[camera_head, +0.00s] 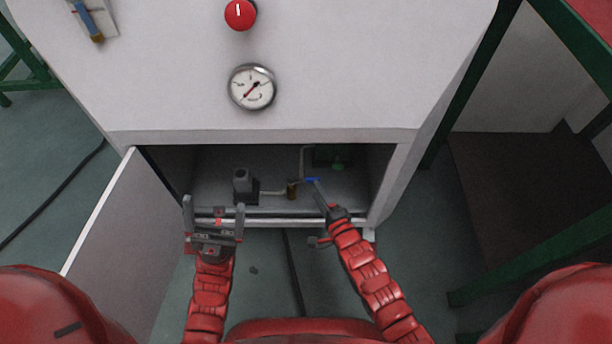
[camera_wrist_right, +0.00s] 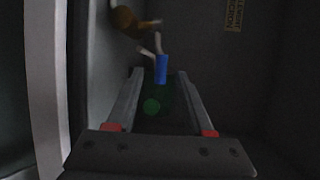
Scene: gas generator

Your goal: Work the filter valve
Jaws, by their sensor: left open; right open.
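A valve with a blue handle (camera_head: 312,180) sits inside the open lower cabinet, beside a brass fitting (camera_head: 292,190) on a pale pipe. In the right wrist view the blue handle (camera_wrist_right: 162,68) shows between the fingertips of my right gripper (camera_wrist_right: 158,74), with the brass fitting (camera_wrist_right: 128,22) beyond it. In the head view my right gripper (camera_head: 318,190) reaches into the cabinet opening. It is open, with no visible grip on the handle; contact cannot be told. My left gripper (camera_head: 214,208) is open and empty at the cabinet's front sill.
A dark grey component (camera_head: 243,186) stands inside the cabinet at left. The cabinet door (camera_head: 120,220) hangs open at left. A gauge (camera_head: 252,87) and red knob (camera_head: 240,14) are on the panel above.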

